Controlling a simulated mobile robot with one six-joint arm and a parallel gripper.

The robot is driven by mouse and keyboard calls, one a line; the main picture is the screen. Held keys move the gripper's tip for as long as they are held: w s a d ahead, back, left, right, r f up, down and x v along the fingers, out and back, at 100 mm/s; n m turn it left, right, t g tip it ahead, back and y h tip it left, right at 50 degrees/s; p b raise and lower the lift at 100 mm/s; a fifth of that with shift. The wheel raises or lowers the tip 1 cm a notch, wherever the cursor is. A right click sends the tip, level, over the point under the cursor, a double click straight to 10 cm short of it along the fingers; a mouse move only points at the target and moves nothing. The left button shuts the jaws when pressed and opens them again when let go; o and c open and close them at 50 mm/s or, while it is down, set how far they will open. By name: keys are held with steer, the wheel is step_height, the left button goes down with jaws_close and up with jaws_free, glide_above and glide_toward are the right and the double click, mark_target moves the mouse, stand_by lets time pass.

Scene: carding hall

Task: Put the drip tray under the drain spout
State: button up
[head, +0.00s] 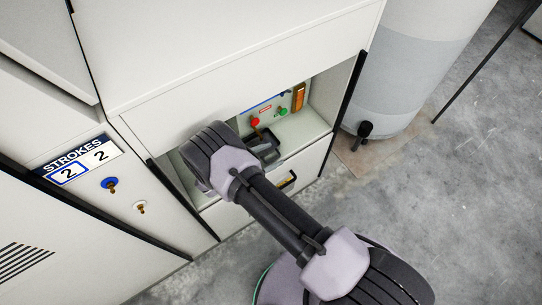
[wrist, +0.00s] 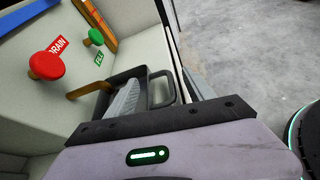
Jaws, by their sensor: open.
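The dark drip tray (wrist: 124,74) sits on the pale floor of an open bay, with its looped handle (wrist: 172,88) toward me. It also shows in the head view (head: 263,146), partly behind my arm. The brass drain spout (wrist: 92,88) juts from the bay's back wall below the red drain knob (wrist: 47,64). In the wrist view the spout's end lies left of the tray. My gripper (wrist: 160,82) is open, with its grey fingers on either side of the handle area. Whether they touch it I cannot tell. The head view mostly hides the fingers.
A green knob (head: 282,112) and an orange upright strip (head: 298,97) are on the bay's back wall. Cabinet walls close in the bay on both sides. A grey drum (head: 410,65) stands to the right. The concrete floor (head: 470,190) is clear at the right.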

step_height(320, 180, up, 4)
steer(key=p, duration=0.3)
steer(key=shift+s+r, duration=0.1)
steer(key=shift+r, duration=0.15)
steer(key=s+d+p, duration=0.2)
steer(key=s, duration=0.5)
steer(key=s+d+p, duration=0.2)
steer(key=s+p, duration=0.1)
steer(key=s, duration=0.5)
steer(key=shift+s+d+r, duration=0.15)
steer(key=shift+d+r, duration=0.05)
steer(key=shift+d, duration=0.05)
